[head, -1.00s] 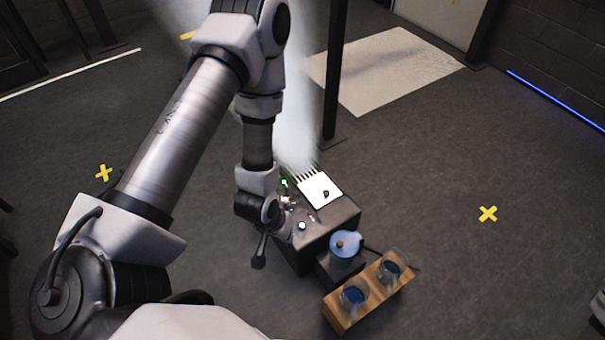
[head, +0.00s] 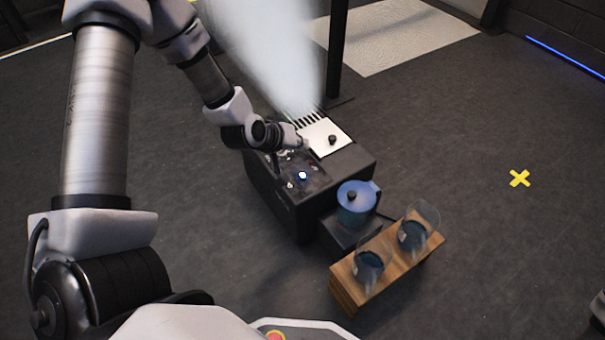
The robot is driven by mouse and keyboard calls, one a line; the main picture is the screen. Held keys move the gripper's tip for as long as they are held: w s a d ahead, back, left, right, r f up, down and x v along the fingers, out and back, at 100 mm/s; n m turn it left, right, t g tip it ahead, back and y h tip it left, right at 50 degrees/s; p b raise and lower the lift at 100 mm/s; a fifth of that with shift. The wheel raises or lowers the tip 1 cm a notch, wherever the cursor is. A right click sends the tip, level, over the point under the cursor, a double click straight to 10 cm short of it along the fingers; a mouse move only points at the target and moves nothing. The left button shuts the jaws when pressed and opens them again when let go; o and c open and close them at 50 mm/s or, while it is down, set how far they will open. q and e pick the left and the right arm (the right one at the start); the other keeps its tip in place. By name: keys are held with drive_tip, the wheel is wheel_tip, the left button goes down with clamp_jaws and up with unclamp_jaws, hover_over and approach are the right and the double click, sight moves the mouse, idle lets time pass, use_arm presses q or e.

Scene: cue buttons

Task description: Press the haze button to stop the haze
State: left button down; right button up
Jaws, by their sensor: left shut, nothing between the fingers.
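The haze machine (head: 340,165) is a black box on the floor, with a pale plate on top and a slotted vent. White haze (head: 268,60) streams up from the vent. A control panel on its left top part carries a lit white-blue button (head: 302,175) and small knobs or buttons too small to tell apart. My left gripper (head: 292,140) is shut and empty, above the back left of the panel, beside the pale plate. Whether it touches the panel, I cannot tell. It hides part of the panel. My right gripper is not in view.
A blue lidded pot (head: 355,208) stands on a dark block in front of the machine. A wooden block (head: 350,292) bears two glasses of dark blue liquid. A black post (head: 337,50) rises behind the machine.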

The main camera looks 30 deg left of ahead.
sight(301, 176)
use_arm(q)
wheel_tip(301, 176, down, 8)
drive_tip(key=b, duration=0.7)
drive_tip(key=shift+f+b, duration=0.15)
drive_tip(key=shift+b, duration=0.25)
drive_tip(key=shift+f, duration=0.3)
idle(0.4)
drive_tip(key=shift+f+b, duration=0.4)
drive_tip(key=shift+f+b, duration=0.3)
drive_tip(key=shift+f, duration=0.15)
idle(0.5)
drive_tip(key=shift+r, duration=0.15)
drive_tip(key=shift+r+p, duration=0.8)
drive_tip(key=shift+p, duration=0.15)
